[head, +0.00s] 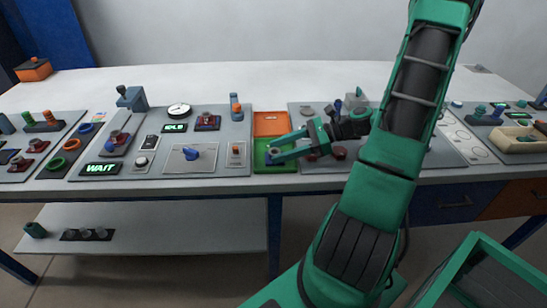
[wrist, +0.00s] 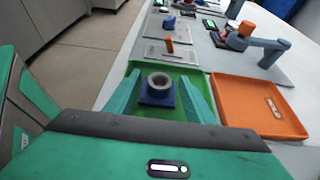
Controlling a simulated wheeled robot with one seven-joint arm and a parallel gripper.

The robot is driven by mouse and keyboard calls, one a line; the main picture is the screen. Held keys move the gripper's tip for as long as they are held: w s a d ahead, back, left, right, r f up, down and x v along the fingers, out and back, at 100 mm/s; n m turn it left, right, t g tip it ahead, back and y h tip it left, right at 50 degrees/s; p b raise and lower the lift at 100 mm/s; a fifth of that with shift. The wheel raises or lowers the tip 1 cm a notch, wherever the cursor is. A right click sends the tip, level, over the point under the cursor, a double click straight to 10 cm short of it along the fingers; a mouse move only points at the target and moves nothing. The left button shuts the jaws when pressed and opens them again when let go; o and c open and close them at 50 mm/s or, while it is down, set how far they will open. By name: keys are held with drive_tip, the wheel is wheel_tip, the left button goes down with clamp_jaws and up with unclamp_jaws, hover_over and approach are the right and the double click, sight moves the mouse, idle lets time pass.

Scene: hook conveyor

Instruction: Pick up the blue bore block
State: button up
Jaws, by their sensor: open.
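The blue bore block (wrist: 158,92) shows in the wrist view as a small blue base with a grey ring around an open bore on top. It sits in the green tray (wrist: 200,77), which also shows in the head view (head: 261,167). My gripper (wrist: 161,83) is open, with one teal finger on each side of the block; whether either finger touches it cannot be told. In the head view my gripper (head: 272,153) reaches in from the right over the green tray, and the block is mostly hidden there.
An orange tray (head: 271,123) adjoins the green tray; in the wrist view it (wrist: 258,100) lies right of my gripper.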

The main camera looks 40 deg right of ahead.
drive_tip(key=shift+c, duration=0.3)
clamp_jaws()
drive_tip(key=shift+w, duration=0.1)
